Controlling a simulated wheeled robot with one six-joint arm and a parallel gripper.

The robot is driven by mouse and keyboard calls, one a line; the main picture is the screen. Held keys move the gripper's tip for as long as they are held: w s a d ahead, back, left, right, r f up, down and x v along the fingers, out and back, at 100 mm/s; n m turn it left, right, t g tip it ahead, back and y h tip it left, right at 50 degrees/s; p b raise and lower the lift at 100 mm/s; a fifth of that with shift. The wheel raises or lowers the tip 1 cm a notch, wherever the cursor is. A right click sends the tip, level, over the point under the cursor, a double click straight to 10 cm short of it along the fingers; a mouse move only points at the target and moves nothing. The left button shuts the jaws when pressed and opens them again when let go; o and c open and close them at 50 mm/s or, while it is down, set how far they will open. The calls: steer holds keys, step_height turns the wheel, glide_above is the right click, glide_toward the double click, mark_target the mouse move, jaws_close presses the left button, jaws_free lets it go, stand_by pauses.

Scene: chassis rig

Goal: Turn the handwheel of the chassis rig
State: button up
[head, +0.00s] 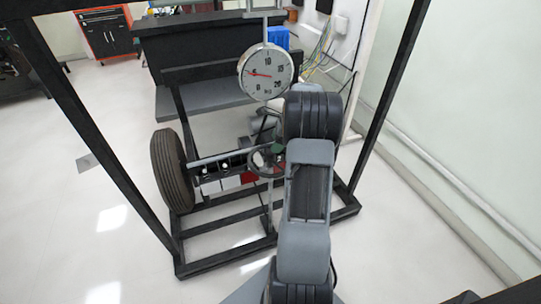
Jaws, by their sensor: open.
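The chassis rig is a black frame (225,263) with a ribbed tyre (172,171) on its left side and a horizontal axle. The handwheel (253,168) is a small dark ring near the middle of the rig, on an upright rod. My arm reaches up from the bottom and hides the right part of the wheel. My gripper (274,150) is small in the picture, just above the handwheel and overlapping its upper rim. It is open. I cannot tell whether its fingers touch the rim.
A round dial gauge (266,72) hangs above the handwheel. Black posts of the frame rise at left and right. A dark bench (200,45) stands behind, with a red tool cabinet (107,35) at the back left.

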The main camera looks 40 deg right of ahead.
mark_target(270, 153)
steer(key=b+x, duration=0.1)
steer(key=x, duration=0.5)
steer(key=shift+f, duration=0.3)
steer(key=shift+c, duration=0.5)
steer(key=c, duration=1.1)
steer(key=shift+c, duration=0.2)
